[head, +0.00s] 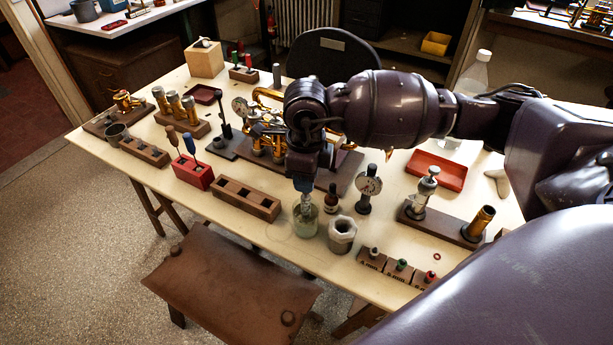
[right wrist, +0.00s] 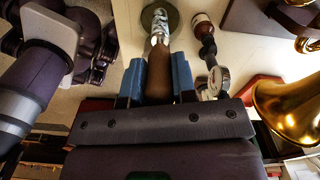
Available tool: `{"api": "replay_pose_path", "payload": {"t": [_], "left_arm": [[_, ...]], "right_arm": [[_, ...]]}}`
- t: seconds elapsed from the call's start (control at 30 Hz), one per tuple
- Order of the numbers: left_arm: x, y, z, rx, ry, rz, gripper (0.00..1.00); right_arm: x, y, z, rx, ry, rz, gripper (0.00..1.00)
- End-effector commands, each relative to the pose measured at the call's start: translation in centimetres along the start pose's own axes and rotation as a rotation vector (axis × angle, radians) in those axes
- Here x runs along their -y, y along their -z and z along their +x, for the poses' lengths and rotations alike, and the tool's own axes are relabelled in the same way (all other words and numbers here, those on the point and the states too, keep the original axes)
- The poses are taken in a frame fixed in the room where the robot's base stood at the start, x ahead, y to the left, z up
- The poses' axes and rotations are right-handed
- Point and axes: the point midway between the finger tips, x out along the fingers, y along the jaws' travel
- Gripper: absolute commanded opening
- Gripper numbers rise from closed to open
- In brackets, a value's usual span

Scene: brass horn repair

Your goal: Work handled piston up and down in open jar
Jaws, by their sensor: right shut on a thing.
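An open glass jar (head: 305,222) with pale greenish contents stands near the front edge of the table. My right gripper (head: 303,182) is directly above it, pointing down. In the right wrist view its blue fingers (right wrist: 157,85) are shut on the brown handle (right wrist: 159,74) of the piston. The piston's silvery body (right wrist: 158,24) runs from the handle toward the jar (right wrist: 173,20). In the head view the piston (head: 305,204) shows at the jar's mouth, its lower part at least partly inside. How deep it reaches is unclear. My left gripper is not in view.
A grey hexagonal pot (head: 342,234) stands close right of the jar. A small brown bottle (head: 331,199) and a dial gauge (head: 368,187) are just behind. A slotted wooden block (head: 246,199) lies left. Brass horn parts (head: 266,140) stand behind the gripper.

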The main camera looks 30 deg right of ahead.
Motion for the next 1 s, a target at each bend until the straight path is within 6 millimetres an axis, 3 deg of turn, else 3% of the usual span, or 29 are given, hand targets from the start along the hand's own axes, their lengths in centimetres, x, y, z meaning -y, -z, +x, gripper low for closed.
{"api": "replay_pose_path", "payload": {"t": [0.8,1.0], "left_arm": [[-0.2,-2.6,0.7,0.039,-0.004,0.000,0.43],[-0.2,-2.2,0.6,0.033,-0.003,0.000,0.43]], "right_arm": [[0.0,0.0,3.7,-0.001,-0.002,0.000,0.00],[0.0,0.0,3.1,0.002,0.002,0.000,0.00]]}}
